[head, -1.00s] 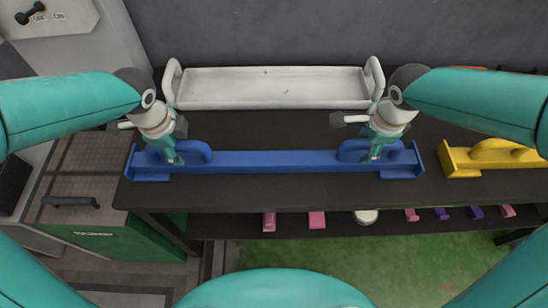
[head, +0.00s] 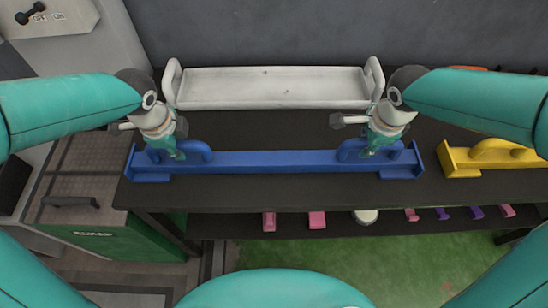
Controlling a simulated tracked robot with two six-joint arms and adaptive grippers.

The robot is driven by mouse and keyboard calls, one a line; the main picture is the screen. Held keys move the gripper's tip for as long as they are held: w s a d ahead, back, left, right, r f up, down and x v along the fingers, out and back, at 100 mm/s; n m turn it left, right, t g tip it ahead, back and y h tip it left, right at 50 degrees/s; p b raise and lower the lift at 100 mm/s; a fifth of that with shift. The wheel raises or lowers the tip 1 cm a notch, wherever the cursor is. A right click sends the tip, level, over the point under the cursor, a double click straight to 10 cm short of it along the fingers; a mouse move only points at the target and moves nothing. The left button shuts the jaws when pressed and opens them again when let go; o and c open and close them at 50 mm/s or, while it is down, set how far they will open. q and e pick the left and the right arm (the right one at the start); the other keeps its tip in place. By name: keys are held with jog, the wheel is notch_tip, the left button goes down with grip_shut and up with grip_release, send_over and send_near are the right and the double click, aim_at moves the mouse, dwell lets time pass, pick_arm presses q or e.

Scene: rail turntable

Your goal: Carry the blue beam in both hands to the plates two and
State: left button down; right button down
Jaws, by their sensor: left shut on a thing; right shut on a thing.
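The blue beam (head: 270,162) lies lengthwise along the front of the dark table, with a raised handle near each end. My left gripper (head: 177,154) is shut on the beam's left handle. My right gripper (head: 370,153) is shut on its right handle. The beam looks level and at or very near the table top; I cannot tell whether it touches. The fingertips are partly hidden against the handles. I cannot make out the numbered plates.
A white tray (head: 270,103) with end handles stands behind the beam. A yellow beam (head: 490,170) lies close to its right end. A green cabinet (head: 110,240) stands at the lower left. Several small coloured pieces sit on the lower shelf (head: 340,229).

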pick_arm(q)
jog(key=shift+w+r, duration=0.15)
jog(key=shift+r, duration=0.1)
pick_arm(e)
jog(key=shift+w+r, duration=0.15)
jog(key=shift+r, duration=0.1)
